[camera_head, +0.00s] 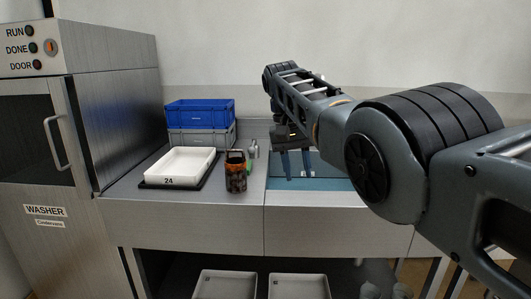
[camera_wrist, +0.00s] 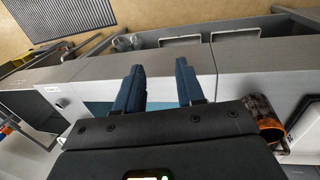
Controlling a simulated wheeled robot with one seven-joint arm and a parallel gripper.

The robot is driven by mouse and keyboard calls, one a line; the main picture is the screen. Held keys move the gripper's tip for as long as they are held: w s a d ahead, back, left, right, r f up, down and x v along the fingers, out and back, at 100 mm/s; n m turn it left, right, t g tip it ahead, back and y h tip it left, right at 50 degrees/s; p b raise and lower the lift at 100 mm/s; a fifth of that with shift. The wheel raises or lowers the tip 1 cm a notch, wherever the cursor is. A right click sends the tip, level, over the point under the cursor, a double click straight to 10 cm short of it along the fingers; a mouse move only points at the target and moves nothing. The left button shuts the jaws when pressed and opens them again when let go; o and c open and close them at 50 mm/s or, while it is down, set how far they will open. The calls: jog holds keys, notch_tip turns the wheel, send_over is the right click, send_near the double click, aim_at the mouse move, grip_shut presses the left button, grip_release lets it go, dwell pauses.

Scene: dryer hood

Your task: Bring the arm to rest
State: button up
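My arm reaches in from the right in the head view and crosses over the counter. My gripper (camera_head: 295,164) points down above the blue-green mat (camera_head: 325,184). In the wrist view the two blue fingers of my gripper (camera_wrist: 160,88) stand apart with nothing between them, so it is open and empty. The fingers look clear of the counter, though the exact height is hard to tell. Part of the mat is hidden behind my arm.
An orange-and-black patterned container (camera_head: 236,176) stands left of my gripper, beside a small metallic item (camera_head: 253,149). A white tray (camera_head: 180,166) marked 24, stacked blue (camera_head: 200,113) and grey crates (camera_head: 203,138), and a washer (camera_head: 40,150) are further left. Shelf trays (camera_head: 224,285) lie below.

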jog(key=s+f+n+t+y, duration=0.1)
jog(key=s+f+t+y, duration=0.2)
jog(key=f, duration=2.7)
jog(key=s+d+f+t, duration=0.3)
jog(key=s+f+t, duration=0.1)
jog(key=s+f, duration=1.25)
jog(key=s+d+r+t, duration=0.1)
jog(key=s+d+r, duration=0.1)
jog(key=s, duration=0.7)
jog(key=s+d+r+t, duration=0.2)
jog(key=s, duration=0.6)
jog(key=s+d+r+t, duration=0.1)
jog(key=s+d+r, duration=0.15)
jog(key=s, duration=0.65)
jog(key=s+d+r+t, duration=0.2)
jog(key=s+r, duration=0.6)
jog(key=r, duration=0.4)
jog(key=s+d+r+t, duration=0.2)
jog(key=s+r, duration=0.6)
jog(key=r, duration=0.5)
jog(key=shift+s+d+h, duration=0.2)
jog(key=shift+d+h, duration=0.05)
jog(key=shift+h, duration=0.15)
